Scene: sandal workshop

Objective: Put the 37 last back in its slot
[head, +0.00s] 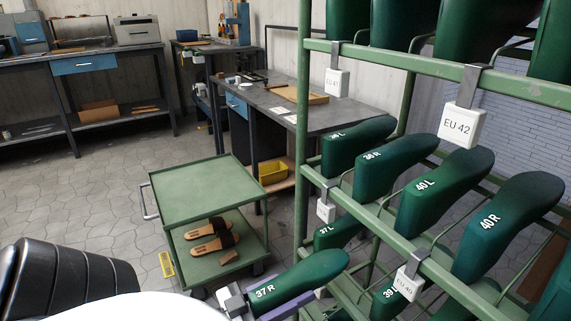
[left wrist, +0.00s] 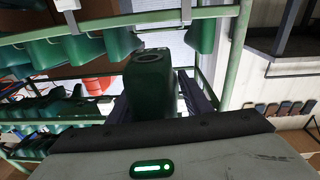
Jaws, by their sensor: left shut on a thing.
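The green 37 R last (head: 300,278) is at the lower middle of the head view, by the rack's left post. My left gripper (head: 272,296) is shut on it, with a purple finger along its near side. In the left wrist view the last (left wrist: 150,88) shows end-on, with a round hole in its end, between the dark fingers (left wrist: 160,98). The green rack (head: 300,130) holds other lasts. The 37 L last (head: 340,231) sits just behind and above the held one. The 37 R slot is not clearly visible. My right gripper is not in view.
Several lasts crowd the rack, including the 40 L (head: 440,190), 40 R (head: 505,225) and 39 L (head: 384,303). White size tags (head: 409,283) hang from its rails. A green trolley (head: 205,190) with sandals (head: 210,240) stands left of the rack. Floor further left is open.

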